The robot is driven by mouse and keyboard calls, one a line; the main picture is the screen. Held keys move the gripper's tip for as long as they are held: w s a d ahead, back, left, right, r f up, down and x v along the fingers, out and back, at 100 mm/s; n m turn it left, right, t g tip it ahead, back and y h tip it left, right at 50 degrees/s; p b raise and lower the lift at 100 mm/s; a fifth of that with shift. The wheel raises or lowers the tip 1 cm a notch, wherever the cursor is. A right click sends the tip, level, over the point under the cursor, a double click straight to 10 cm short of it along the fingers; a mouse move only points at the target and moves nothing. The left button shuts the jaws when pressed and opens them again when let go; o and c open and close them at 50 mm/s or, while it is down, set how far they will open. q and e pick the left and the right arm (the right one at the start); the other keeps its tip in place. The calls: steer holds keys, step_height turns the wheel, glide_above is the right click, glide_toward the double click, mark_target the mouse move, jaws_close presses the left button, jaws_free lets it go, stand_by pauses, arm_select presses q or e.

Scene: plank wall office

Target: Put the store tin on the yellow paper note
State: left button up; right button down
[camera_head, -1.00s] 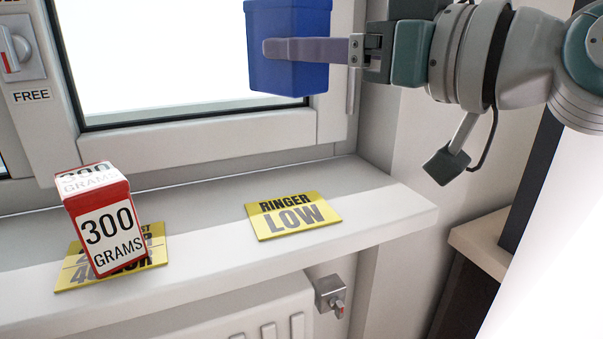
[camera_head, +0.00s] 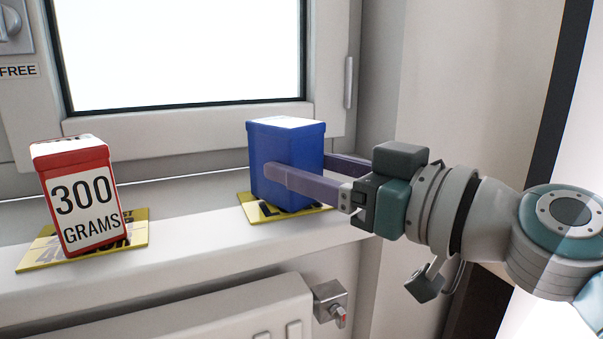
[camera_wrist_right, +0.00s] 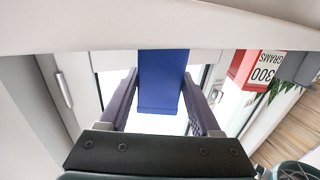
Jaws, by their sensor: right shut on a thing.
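The blue tin (camera_head: 283,148) stands upright over the yellow note (camera_head: 252,209) on the right side of the sill; this note reads RINGER LOW in the earlier frame. The tin's base is on or just above the note; I cannot tell which. My right gripper (camera_head: 297,172) comes in from the right, shut on the blue tin, with a finger on either side. The blue tin (camera_wrist_right: 162,82) also shows between the fingers in the right wrist view. The tin hides much of the note. My left gripper is not in view.
A red-and-white tin (camera_head: 82,200) marked 300 GRAMS stands on another yellow note (camera_head: 40,258) at the left of the sill. The white sill (camera_head: 190,200) is clear between the notes. The window frame is behind; a radiator (camera_head: 200,318) is below.

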steer(key=shift+r, duration=0.1)
steer(key=c, duration=0.5)
jaws_free()
steer(key=shift+f, duration=0.25)
steer(key=o, duration=0.4)
steer(key=shift+r, duration=0.1)
